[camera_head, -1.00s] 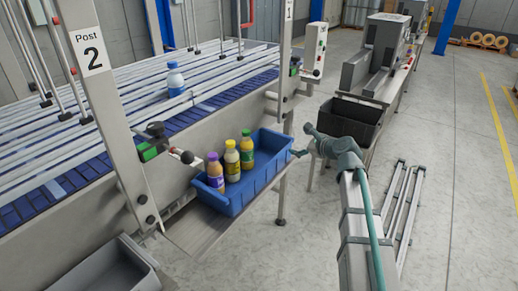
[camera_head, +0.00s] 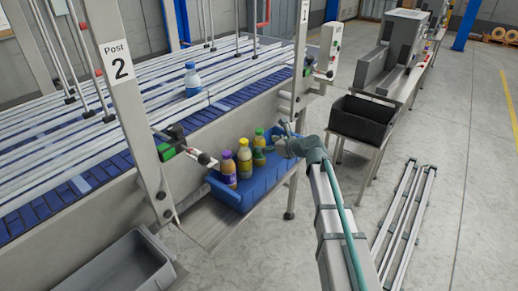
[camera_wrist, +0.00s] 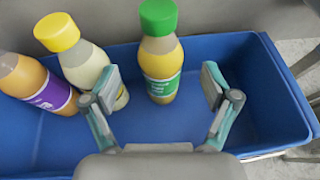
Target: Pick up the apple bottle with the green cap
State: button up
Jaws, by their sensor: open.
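The bottle with the green cap (camera_wrist: 161,60) holds a yellow drink and has a green label; it stands upright in the blue crate (camera_wrist: 255,75). The left finger is close to the yellow-cap bottle (camera_wrist: 82,58), which is pale. A purple-label bottle (camera_wrist: 37,83) with orange drink stands further left.
The blue crate's walls surround the bottles; its right part is empty. A conveyor (camera_head: 110,125) with a blue-capped bottle (camera_head: 192,80) lies behind. A grey bin (camera_head: 115,272) is at lower left and a black bin (camera_head: 362,118) at right.

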jog(key=p+x, duration=0.2)
jog(key=x, duration=0.2)
jog(key=shift+w+a, duration=0.1)
jog(key=shift+w, duration=0.1)
jog(key=shift+w+a+f, duration=0.15)
jog(key=shift+a, duration=0.1)
jog(key=shift+c, duration=0.3)
jog(key=c, duration=1.4)
jog(key=shift+c, duration=0.2)
